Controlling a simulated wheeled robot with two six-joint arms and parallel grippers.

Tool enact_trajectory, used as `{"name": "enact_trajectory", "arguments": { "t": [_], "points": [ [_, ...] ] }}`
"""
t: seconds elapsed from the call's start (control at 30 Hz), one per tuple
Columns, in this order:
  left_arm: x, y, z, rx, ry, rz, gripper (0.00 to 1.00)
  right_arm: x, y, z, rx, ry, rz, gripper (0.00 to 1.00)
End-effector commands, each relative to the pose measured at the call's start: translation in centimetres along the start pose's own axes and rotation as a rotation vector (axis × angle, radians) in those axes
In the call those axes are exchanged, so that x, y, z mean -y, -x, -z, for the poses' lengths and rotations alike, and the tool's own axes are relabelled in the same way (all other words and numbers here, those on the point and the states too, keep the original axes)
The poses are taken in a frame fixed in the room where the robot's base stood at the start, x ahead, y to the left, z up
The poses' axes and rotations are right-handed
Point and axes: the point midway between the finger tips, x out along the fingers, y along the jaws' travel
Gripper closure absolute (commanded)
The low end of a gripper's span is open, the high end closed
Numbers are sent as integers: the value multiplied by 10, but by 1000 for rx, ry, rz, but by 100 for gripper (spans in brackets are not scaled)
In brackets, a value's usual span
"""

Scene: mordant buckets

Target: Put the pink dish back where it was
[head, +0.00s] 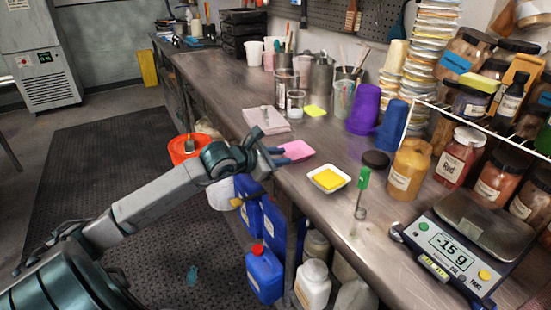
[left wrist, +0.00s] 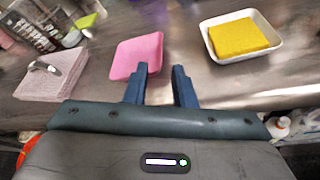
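The pink dish (head: 298,148) lies on the metal bench near its front edge, square and shallow with rounded corners. It also shows in the left wrist view (left wrist: 136,52), where it looks empty. My left gripper (head: 279,155) is at the bench edge beside the dish. In the left wrist view its two blue fingers (left wrist: 162,78) stand apart with nothing held between them. The left finger's tip overlaps the dish's right side in that view; I cannot tell whether they touch. My right gripper is in neither view.
A white dish (head: 345,181) with a yellow block (head: 327,179) stands to the right. A pale pink stack (head: 262,122) with a metal item on it lies behind left. Cups and jars fill the bench's back.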

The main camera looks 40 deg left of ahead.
Motion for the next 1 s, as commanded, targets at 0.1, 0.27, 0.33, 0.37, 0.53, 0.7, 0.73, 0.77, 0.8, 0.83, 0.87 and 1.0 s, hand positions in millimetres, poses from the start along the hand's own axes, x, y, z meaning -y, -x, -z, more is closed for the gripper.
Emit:
{"name": "enact_trajectory", "arguments": {
  "t": [0.1, 0.27, 0.33, 0.37, 0.53, 0.7, 0.73, 0.77, 0.8, 0.83, 0.87, 1.0],
  "points": [
    [0, 8, 1, -3, -5, 1, 77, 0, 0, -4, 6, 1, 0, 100],
    [2, 15, 0, 0, -2, 5, 77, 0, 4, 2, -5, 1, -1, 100],
    [2, 16, -1, 1, -2, 6, 77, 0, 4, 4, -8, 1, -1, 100],
    [2, 16, -1, 1, -2, 6, 77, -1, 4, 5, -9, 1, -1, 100],
    [2, 17, -1, 2, 0, 6, 77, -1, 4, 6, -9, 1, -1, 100],
    [2, 17, -1, 2, 0, 6, 77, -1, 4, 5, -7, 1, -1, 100],
    [2, 17, -1, 2, 0, 6, 77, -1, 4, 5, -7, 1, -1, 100],
    [2, 17, -1, 2, 0, 6, 77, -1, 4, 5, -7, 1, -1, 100],
    [2, 17, -1, 2, 0, 6, 77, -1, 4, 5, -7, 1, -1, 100],
    [2, 17, -1, 2, 0, 6, 77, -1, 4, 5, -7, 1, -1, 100],
    [2, 17, -1, 2, 0, 6, 77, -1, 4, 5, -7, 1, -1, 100],
    [2, 17, -1, 2, 0, 6, 77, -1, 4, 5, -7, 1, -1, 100]
  ]
}}
